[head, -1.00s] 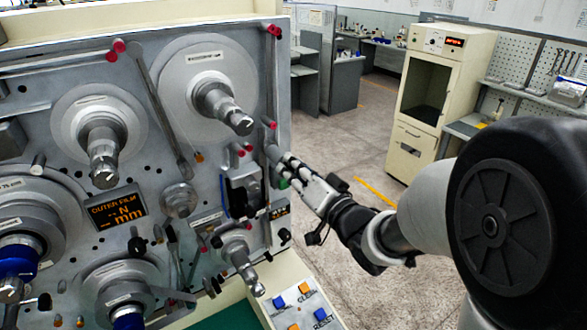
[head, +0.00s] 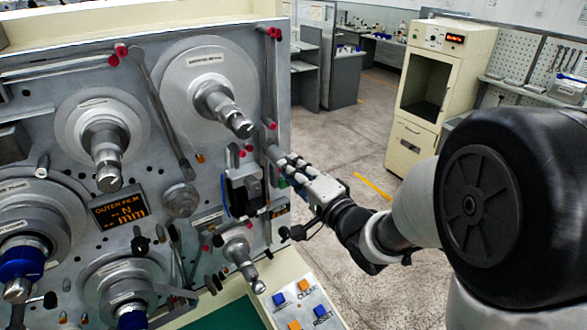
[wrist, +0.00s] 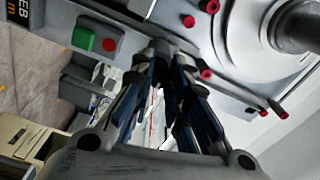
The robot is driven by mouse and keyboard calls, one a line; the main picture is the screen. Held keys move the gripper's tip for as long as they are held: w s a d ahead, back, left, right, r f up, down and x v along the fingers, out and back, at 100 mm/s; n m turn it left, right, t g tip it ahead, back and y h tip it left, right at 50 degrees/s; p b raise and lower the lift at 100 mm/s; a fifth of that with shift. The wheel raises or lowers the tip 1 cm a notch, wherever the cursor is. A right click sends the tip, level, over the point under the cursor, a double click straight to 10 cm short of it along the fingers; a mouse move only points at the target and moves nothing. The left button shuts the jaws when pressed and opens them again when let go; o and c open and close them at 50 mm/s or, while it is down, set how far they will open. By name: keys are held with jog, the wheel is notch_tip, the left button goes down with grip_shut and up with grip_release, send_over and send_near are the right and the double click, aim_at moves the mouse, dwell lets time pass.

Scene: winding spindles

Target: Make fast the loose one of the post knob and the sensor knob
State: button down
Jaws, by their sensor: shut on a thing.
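My gripper (head: 279,163) is at the right edge of the grey machine panel in the head view, below a red-tipped pin. In the wrist view its fingers (wrist: 162,58) converge on a small grey knob (wrist: 160,46) at the panel's edge. The fingers are shut on it and hide most of it. I cannot tell from these frames whether this is the post knob or the sensor knob. The other knob is not clearly identifiable among the small dark knobs on the panel, and no looseness can be seen.
Red-tipped pins (wrist: 206,74) stick out close to the fingers. A green button (wrist: 84,38) and a red button (wrist: 109,45) sit beside them. Spindles (head: 222,105) project from the panel. A button box (head: 303,303) stands below. Open floor (head: 350,140) lies to the right.

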jog(key=shift+r, duration=0.1)
dwell(0.3)
jog(key=c, duration=1.5)
grip_release()
jog(key=shift+d, duration=0.1)
jog(key=v, duration=0.7)
jog(key=shift+s+d, duration=0.1)
jog(key=shift+s, duration=0.15)
